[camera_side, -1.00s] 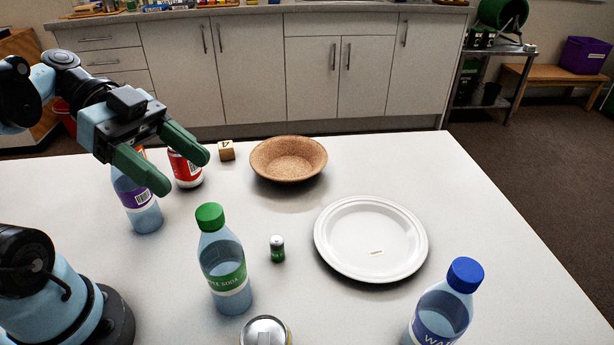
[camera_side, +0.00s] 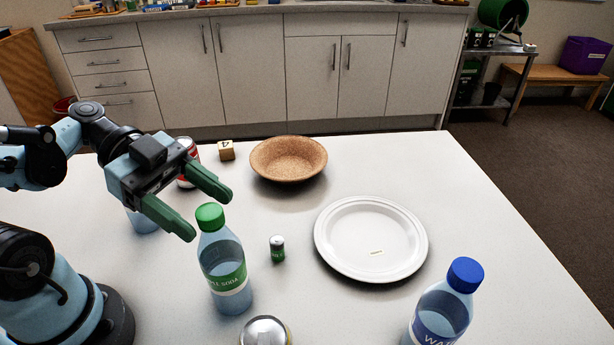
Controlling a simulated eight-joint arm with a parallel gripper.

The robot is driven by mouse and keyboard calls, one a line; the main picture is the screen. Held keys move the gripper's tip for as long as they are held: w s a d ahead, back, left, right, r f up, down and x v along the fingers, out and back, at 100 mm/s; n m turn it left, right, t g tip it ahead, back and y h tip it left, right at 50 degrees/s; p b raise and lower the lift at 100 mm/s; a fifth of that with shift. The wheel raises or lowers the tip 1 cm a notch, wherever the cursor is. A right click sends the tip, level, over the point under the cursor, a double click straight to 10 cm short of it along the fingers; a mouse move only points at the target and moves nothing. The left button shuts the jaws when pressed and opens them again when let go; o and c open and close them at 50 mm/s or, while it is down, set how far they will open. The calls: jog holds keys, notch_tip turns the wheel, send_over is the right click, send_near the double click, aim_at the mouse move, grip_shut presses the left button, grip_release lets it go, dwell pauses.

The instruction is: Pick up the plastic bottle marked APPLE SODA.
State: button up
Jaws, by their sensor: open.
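I see no contact with the bottle, and the exact gap cannot be told from this view.
A second bottle (camera_side: 143,220) and a red can (camera_side: 187,177) are partly hidden behind my gripper. A small green battery (camera_side: 277,249), a silver-topped can (camera_side: 265,332), a plate (camera_side: 415,245), a cork bowl (camera_side: 288,176), a wooden cube (camera_side: 227,151) and a blue-capped bottle (camera_side: 440,312) stand around.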

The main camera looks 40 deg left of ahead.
aim_at(223, 263)
jog(key=shift+x, duration=2.1)
jog(key=shift+c, duration=0.5)
grip_shut()
